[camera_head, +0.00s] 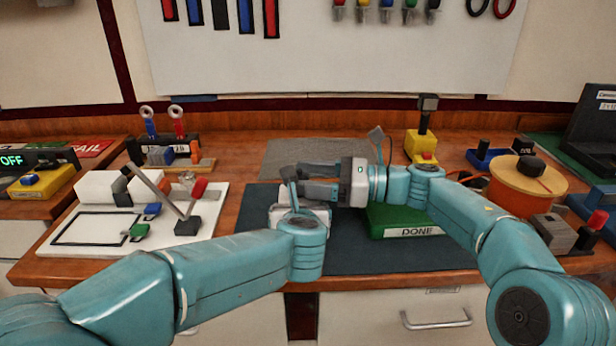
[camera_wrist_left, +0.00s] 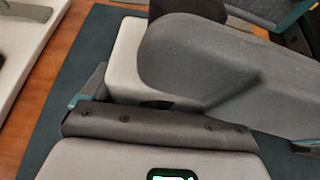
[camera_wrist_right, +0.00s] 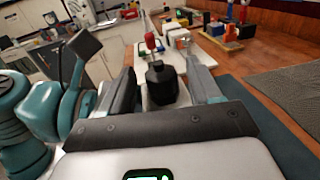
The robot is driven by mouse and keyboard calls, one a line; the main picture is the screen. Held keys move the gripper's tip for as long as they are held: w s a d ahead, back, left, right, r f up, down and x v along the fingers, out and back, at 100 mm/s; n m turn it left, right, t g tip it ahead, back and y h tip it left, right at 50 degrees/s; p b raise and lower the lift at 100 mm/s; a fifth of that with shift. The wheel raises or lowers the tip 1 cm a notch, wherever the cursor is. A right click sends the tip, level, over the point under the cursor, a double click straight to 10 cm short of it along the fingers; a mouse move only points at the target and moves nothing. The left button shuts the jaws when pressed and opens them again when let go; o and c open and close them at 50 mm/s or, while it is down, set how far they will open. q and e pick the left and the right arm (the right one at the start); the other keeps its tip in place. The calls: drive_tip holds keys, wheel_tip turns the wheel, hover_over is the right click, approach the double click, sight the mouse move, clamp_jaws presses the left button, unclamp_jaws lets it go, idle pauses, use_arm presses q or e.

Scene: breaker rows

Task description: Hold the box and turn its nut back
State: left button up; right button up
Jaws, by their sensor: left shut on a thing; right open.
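The box, a small white block (camera_wrist_left: 128,45), is in the jaws of my left gripper in the left wrist view. In the head view my left gripper (camera_head: 300,212) is over the dark mat, and its fingers and most of the box are hidden. My right gripper (camera_head: 308,181) reaches in from the right just above it. In the right wrist view its open fingers (camera_wrist_right: 162,75) stand on either side of a black nut (camera_wrist_right: 161,86). A gap shows on both sides of the nut. A dark grey finger of the right gripper covers much of the left wrist view.
A green DONE tray (camera_head: 390,222) lies right of the grippers on the dark mat (camera_head: 265,240). A white board (camera_head: 70,245) with a red-knobbed lever (camera_head: 198,190) is at left. A yellow box (camera_head: 421,147) and an orange spool (camera_head: 515,190) stand at right.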

drive_tip(key=shift+a, duration=0.1)
drive_tip(key=c, duration=1.1)
drive_tip(key=shift+o, duration=0.2)
drive_tip(key=shift+w+n+g, duration=0.25)
drive_tip(key=shift+n+g, duration=0.25)
drive_tip(key=shift+g, duration=0.1)
drive_tip(key=shift+n+g, duration=0.3)
drive_tip(key=shift+g, duration=0.2)
drive_tip(key=shift+s, duration=0.1)
drive_tip(key=o, duration=1.1)
drive_tip(key=shift+c, duration=0.2)
drive_tip(key=d, duration=1.2)
drive_tip(key=shift+s, duration=0.2)
